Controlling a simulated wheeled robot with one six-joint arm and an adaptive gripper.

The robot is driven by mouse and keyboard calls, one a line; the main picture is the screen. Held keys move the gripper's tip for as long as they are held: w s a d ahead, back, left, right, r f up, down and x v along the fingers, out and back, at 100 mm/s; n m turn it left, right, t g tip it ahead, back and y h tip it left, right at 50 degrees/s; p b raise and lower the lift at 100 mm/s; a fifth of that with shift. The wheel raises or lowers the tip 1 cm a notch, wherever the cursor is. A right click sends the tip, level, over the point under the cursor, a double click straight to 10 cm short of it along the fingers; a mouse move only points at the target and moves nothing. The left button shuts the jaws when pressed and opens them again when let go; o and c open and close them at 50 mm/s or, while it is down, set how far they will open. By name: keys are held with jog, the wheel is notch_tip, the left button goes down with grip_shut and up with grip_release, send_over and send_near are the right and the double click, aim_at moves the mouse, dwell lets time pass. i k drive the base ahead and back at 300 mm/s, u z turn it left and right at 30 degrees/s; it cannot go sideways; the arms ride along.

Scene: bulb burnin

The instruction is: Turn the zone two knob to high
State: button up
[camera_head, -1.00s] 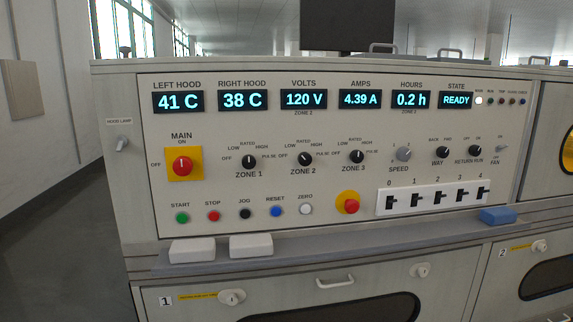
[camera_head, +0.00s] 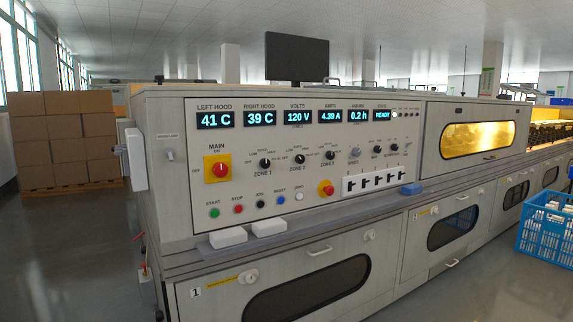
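The zone two knob (camera_head: 299,159) is a small black rotary knob on the light grey control panel (camera_head: 330,205). It sits between the zone one knob (camera_head: 265,163) and the zone three knob (camera_head: 330,155). Labels for low, rated, high and pulse are printed around it. Its pointer is too small to read surely now; in the earlier closer view it tilts to the upper left. My gripper is not in view.
A red main switch (camera_head: 218,169) on a yellow plate is left of the knobs. A ledge below holds two white blocks (camera_head: 228,237) and a blue block (camera_head: 412,188). A blue crate (camera_head: 545,227) stands at right, stacked boxes (camera_head: 65,140) at left. Floor in front is clear.

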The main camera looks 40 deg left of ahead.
aim_at(300, 159)
jog(key=u, duration=0.8)
jog(key=i, duration=0.3)
jog(key=z, duration=0.05)
